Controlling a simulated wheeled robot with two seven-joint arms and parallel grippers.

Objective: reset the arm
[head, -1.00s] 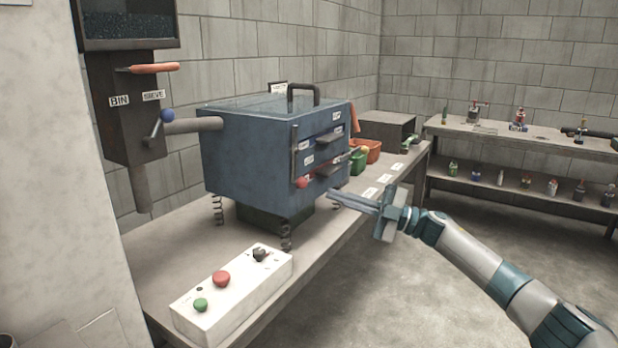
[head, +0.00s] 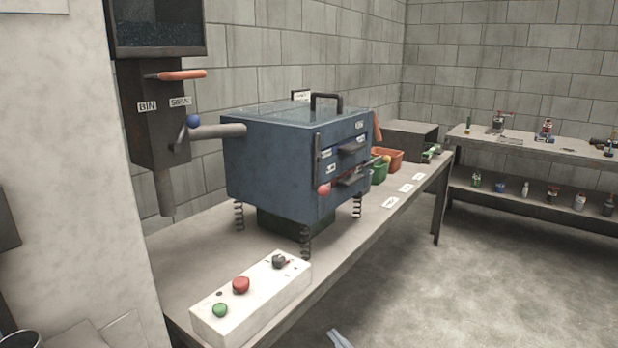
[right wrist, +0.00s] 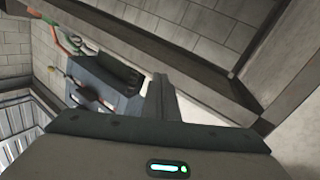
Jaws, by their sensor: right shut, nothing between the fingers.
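My right gripper (head: 340,338) shows only as a small blue-grey tip at the bottom edge of the head view, in front of the table and low over the floor. In the right wrist view its fingers (right wrist: 161,100) are together with nothing between them. It is apart from the blue spring-mounted box (head: 270,160), whose front carries drawers and a red knob. My left gripper is not in the head view.
A workbench (head: 345,248) carries the blue box and a white control box (head: 250,300) with red and green buttons. A dark hopper unit (head: 158,120) stands at the left. Green and orange bins (head: 387,160) sit behind. Floor at right is clear.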

